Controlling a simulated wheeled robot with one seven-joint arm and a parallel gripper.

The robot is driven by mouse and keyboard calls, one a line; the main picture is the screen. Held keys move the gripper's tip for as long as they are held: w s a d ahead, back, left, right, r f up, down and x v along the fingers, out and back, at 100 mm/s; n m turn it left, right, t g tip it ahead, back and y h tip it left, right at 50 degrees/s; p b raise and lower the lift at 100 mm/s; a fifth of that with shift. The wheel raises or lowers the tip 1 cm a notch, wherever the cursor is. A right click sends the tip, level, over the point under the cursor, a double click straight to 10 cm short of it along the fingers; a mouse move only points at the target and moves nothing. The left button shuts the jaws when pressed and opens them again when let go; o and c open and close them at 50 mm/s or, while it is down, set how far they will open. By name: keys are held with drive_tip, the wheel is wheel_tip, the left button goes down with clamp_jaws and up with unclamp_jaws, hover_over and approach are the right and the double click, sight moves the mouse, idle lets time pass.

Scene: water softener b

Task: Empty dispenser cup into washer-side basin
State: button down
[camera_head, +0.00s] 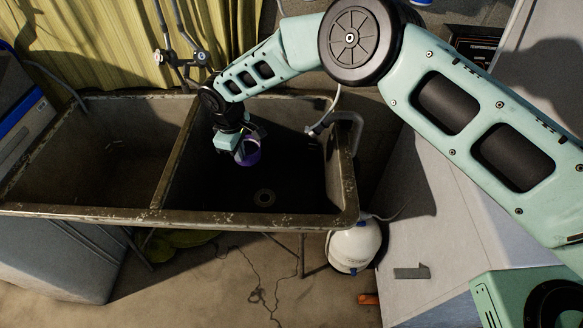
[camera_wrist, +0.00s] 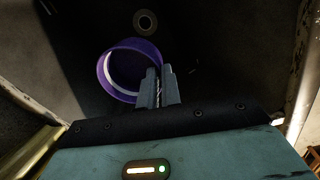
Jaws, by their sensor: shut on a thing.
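A purple cup (camera_head: 249,152) hangs over the right-hand compartment of the two-compartment basin (camera_head: 345,200). My gripper (camera_head: 242,143) is shut on the cup. In the wrist view the gripper fingers (camera_wrist: 159,88) close on the right side of the rim of the purple cup (camera_wrist: 106,72). The cup's open mouth faces the wrist camera there, with a pale lilac inside, and I see no contents in it. The compartment floor has a round drain (camera_head: 264,197), which also shows beyond the cup in the wrist view (camera_wrist: 145,22). The cup looks clear of the basin floor and walls.
A divider (camera_head: 178,155) separates the two compartments. A grey hose (camera_head: 347,122) hooks over the right rim. A faucet (camera_head: 187,57) stands behind the basin before a yellow curtain (camera_head: 100,45). A white tank (camera_head: 354,246) sits below the front right corner; a white appliance (camera_head: 450,215) stands right.

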drive_tip(key=shift+r, duration=0.2)
idle(0.3)
drive_tip(key=shift+r+p, duration=1.05)
drive_tip(key=shift+r, duration=1.45)
